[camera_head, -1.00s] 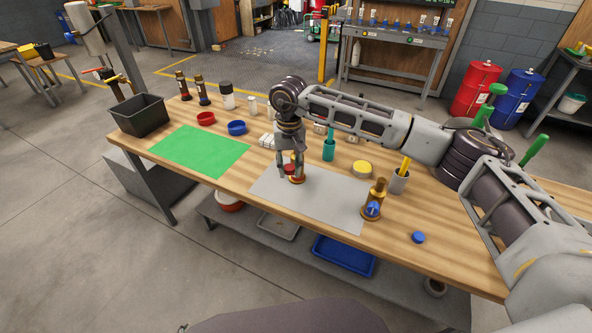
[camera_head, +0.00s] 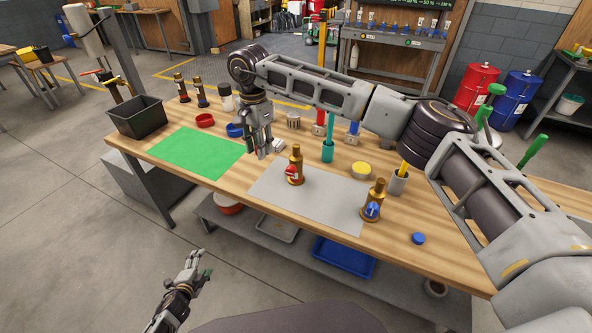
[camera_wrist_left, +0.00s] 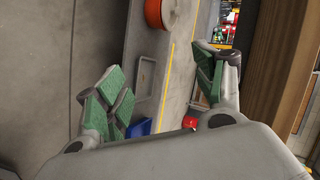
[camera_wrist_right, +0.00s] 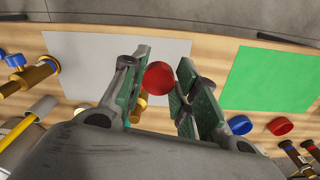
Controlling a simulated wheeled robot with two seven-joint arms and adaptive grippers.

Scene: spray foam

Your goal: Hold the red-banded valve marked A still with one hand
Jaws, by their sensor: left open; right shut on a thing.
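The red-banded valve (camera_head: 296,156) stands upright on the grey mat, brass-coloured with a red part low on its front. I cannot read its letter. In the right wrist view its brass body (camera_wrist_right: 140,104) is partly hidden behind a finger. My right gripper (camera_head: 262,154) is left of the valve, apart from it, above the table between the mats. My left gripper (camera_head: 197,264) is open and empty, low in front of the table, well away from the valve.
A blue-marked brass valve (camera_head: 373,200) and a loose blue cap (camera_head: 418,237) are at the right. The green mat (camera_head: 195,152) is clear.

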